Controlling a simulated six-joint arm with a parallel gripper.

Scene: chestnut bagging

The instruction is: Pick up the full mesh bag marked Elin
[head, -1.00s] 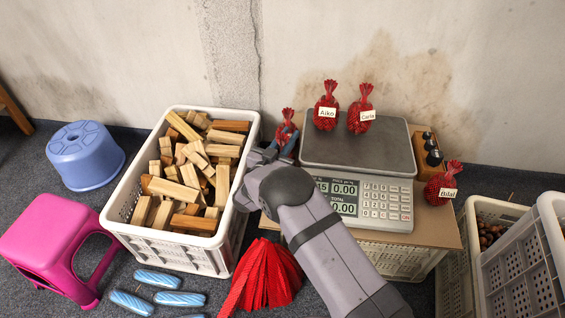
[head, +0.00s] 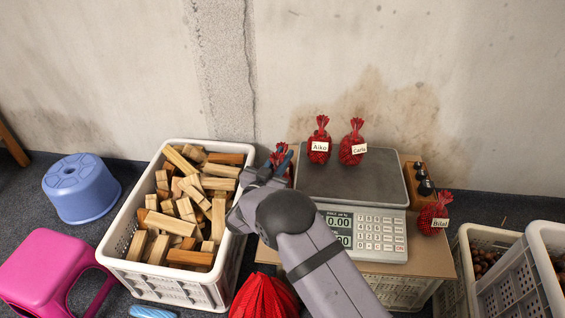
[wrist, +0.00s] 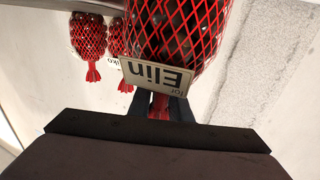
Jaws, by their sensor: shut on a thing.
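The full red mesh bag marked Elin (wrist: 180,40) fills the top of the wrist view, with its cream tag (wrist: 152,80) hanging at the neck. My gripper (wrist: 160,105) is shut on the bag's gathered red neck. In the head view my gripper (head: 272,178) is left of the scale, and the Elin bag (head: 280,156) shows only partly behind it. I cannot tell how far the bag is from the surface below.
Bags marked Aiko (head: 318,142) and Carla (head: 353,145) stand on the scale plate (head: 380,182). A Bilal bag (head: 432,216) stands right of the scale. A crate of wood blocks (head: 125,262) is at left. Empty red mesh (head: 264,298) lies in front.

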